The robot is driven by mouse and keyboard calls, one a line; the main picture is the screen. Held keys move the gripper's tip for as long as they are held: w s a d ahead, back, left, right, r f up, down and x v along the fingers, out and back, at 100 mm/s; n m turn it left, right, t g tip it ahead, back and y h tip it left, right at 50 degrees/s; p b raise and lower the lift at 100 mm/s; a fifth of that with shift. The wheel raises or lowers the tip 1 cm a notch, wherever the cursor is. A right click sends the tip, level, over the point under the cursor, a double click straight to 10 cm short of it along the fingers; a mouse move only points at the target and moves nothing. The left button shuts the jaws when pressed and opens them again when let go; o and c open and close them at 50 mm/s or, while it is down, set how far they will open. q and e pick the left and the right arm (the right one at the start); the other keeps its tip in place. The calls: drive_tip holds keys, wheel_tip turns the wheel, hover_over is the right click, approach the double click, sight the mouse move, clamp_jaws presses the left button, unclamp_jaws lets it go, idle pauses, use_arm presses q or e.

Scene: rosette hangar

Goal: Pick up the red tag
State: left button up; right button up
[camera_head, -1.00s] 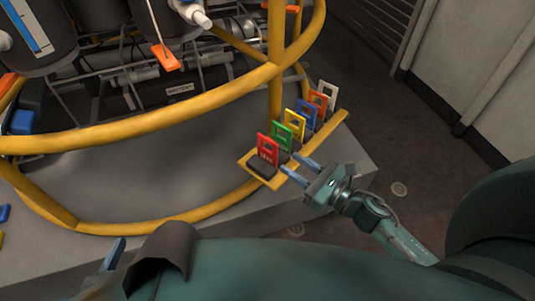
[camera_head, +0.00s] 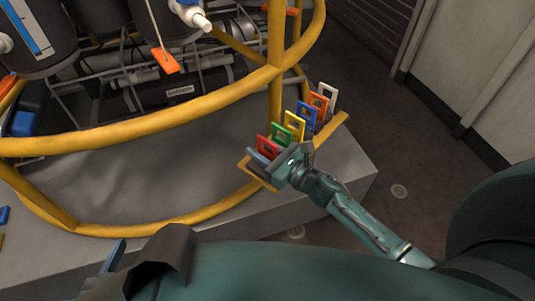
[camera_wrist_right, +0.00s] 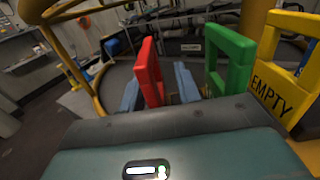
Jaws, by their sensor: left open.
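The red tag (camera_head: 267,146) stands upright at the near end of a row of coloured tags on a yellow-edged rack. In the right wrist view the red tag (camera_wrist_right: 149,73) stands between the two blue-grey fingers of my right gripper (camera_wrist_right: 158,88). The fingers are apart, with a gap between the tag and the right-hand finger. In the head view my right gripper (camera_head: 262,162) covers the tag's lower part. My left gripper (camera_head: 112,256) is at the lower left, open and away from the rack; only part of it shows.
The green tag (camera_head: 281,133) stands just behind the red one, close to my right gripper's finger. Yellow (camera_head: 294,124), blue (camera_head: 307,116), orange (camera_head: 318,103) and white tags (camera_head: 328,93) follow. A yellow tube frame (camera_head: 200,103) rises beside the rack. The floor at right is clear.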

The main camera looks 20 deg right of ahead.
sight(262, 137)
clamp_jaws()
use_arm(q)
drive_tip(key=shift+s, duration=0.1)
idle(0.3)
use_arm(e)
wheel_tip(262, 137, up, 5)
drive_tip(key=shift+f+p, duration=0.2)
drive_tip(key=shift+p, duration=0.7)
wheel_tip(262, 137, up, 4)
drive_tip(key=shift+r+p, duration=0.2)
drive_tip(key=shift+p, duration=0.55)
use_arm(q)
drive_tip(key=shift+w+d+f+g, duration=0.45)
drive_tip(key=shift+d+g, duration=0.25)
use_arm(e)
drive_tip(key=shift+r, duration=0.5)
